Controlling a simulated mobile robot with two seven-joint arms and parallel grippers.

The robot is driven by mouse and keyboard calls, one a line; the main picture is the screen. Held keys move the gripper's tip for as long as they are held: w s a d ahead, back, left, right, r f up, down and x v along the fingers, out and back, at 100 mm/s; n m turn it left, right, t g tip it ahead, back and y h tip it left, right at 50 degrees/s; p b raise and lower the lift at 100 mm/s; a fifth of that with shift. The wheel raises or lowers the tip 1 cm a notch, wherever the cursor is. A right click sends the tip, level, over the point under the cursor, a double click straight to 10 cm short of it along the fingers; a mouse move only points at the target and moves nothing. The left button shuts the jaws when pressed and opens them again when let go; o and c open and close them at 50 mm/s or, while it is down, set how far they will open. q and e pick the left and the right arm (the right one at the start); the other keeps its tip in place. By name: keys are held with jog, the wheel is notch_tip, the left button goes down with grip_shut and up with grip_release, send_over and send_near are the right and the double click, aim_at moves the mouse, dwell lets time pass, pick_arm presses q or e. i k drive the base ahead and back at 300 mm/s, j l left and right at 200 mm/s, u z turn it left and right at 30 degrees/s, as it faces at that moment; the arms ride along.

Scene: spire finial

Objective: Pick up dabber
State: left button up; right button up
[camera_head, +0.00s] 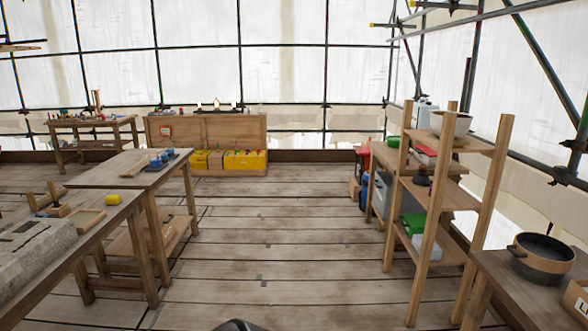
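I cannot tell for sure which object is the dabber. A small wooden piece with upright handles (55,203) stands on the near left table. All are too small to identify surely. Neither of my grippers shows in the head view.
The near left table (75,237) also bears a grey stone block (30,250). A wooden shelf rack (445,190) stands at right, with a dark pan (542,262) on a table (520,300) at front right. The plank floor (270,240) between is clear.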

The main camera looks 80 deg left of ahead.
aim_at(54, 197)
jog(key=u, duration=4.05)
